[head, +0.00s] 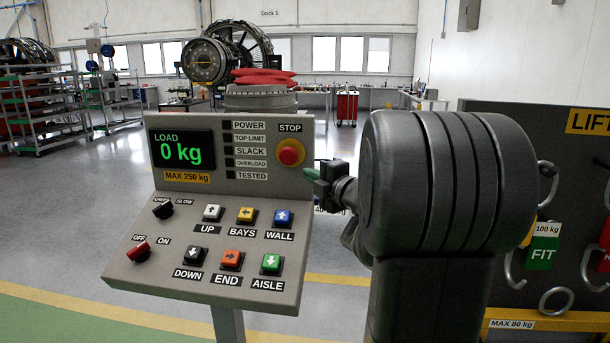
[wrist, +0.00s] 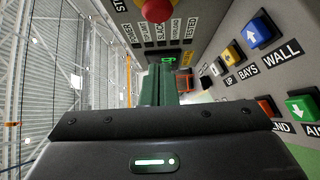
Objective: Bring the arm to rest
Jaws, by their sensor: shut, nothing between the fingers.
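My arm rises in the right half of the head view, with its large dark joint close to the camera. My gripper (head: 309,173) points left, just beside the right edge of the grey control panel (head: 200,283), below and right of the red stop button (head: 290,152). In the wrist view the green fingers of my gripper (wrist: 160,82) lie together, shut and empty. The panel face fills the right side of that view. I cannot tell whether the fingertips touch the panel.
The panel display (head: 182,149) reads 0 kg. A lifting-gear board (head: 520,130) with hooks and tags stands at the right, behind my arm. A drum with red slings (head: 262,80) is behind the panel. Shelving racks (head: 50,105) stand at left. The left floor is clear.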

